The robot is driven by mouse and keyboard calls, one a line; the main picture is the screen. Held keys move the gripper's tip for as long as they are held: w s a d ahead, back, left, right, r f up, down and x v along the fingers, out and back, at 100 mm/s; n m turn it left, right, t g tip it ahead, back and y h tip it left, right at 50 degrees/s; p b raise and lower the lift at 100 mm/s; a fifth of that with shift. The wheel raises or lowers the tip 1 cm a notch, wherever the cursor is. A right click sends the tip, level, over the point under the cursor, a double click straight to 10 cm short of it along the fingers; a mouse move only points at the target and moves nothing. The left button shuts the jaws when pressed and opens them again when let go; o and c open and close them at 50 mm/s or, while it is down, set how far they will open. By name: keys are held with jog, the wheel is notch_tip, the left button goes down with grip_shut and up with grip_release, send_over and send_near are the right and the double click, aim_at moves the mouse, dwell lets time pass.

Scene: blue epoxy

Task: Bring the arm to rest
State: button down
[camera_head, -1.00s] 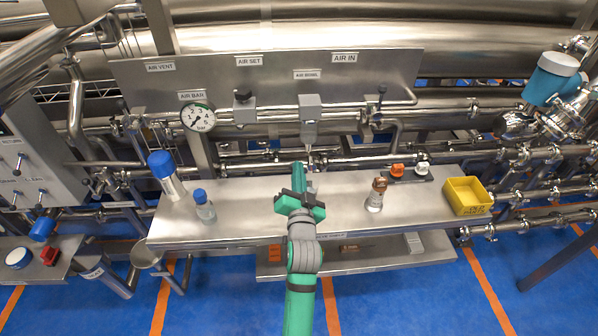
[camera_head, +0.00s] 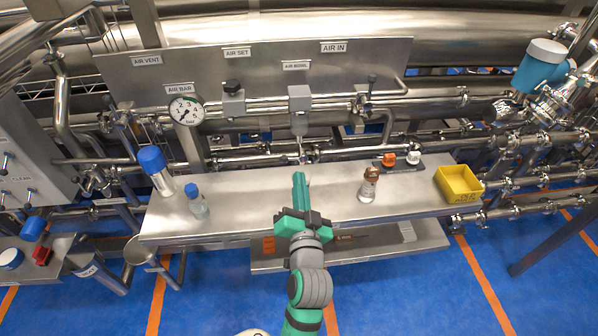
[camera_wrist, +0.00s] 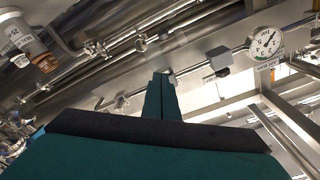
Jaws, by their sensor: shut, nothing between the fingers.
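My green gripper (camera_head: 300,190) is over the middle of the steel shelf, pointing toward the air panel. Its two fingers lie together with nothing between them. In the wrist view the shut fingers (camera_wrist: 162,97) point toward the pipes and panel at an upward slant. The gripper appears apart from the bottles on the shelf; its exact height above the shelf is hard to tell.
The shelf (camera_head: 240,205) holds a blue-capped bottle (camera_head: 157,172), a smaller blue-capped bottle (camera_head: 196,202), a brown-topped bottle (camera_head: 368,187) and a yellow bin (camera_head: 459,185). A pressure gauge (camera_head: 186,110) and a nozzle unit (camera_head: 299,104) are behind. Blue floor (camera_head: 400,290) is free in front.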

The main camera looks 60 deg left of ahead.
jog(key=shift+s+d, duration=0.3)
jog(key=shift+d, duration=0.2)
dwell(0.3)
